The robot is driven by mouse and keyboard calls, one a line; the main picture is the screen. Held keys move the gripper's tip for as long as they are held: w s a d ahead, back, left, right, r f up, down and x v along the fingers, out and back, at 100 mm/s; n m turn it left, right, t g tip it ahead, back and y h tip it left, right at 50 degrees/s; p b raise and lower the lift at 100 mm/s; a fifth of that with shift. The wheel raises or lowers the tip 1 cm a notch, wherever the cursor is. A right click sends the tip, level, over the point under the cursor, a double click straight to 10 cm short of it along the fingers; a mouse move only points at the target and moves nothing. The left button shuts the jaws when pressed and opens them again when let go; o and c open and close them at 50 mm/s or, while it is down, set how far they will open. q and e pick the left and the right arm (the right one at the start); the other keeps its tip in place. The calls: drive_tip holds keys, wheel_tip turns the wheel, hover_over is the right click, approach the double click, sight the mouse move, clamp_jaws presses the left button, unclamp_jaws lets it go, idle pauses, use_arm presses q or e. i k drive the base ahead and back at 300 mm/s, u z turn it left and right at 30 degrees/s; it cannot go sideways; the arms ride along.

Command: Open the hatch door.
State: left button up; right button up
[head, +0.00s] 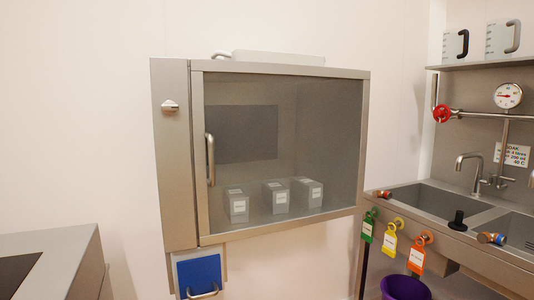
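The hatch is a grey metal wall cabinet with a framed glass door (320,120), which looks closed. Its vertical bar handle (210,160) is on the left side of the door. Through the glass I see 3 grey labelled boxes (276,197) on the floor of the hatch and a dark rectangular panel (241,134) behind. A small light-coloured fitting (169,106) sits on the cabinet's left side. Neither of my grippers shows in the head view.
A blue-fronted unit (199,270) with a curved handle hangs below the hatch. A steel counter (60,242) is at lower left. At right are a sink (440,202), a red valve wheel (441,113), coloured tags (390,242), a purple bucket (405,288) and shelved jugs (502,40).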

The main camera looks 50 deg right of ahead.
sight(197, 66)
drive_tip(key=z, duration=1.8)
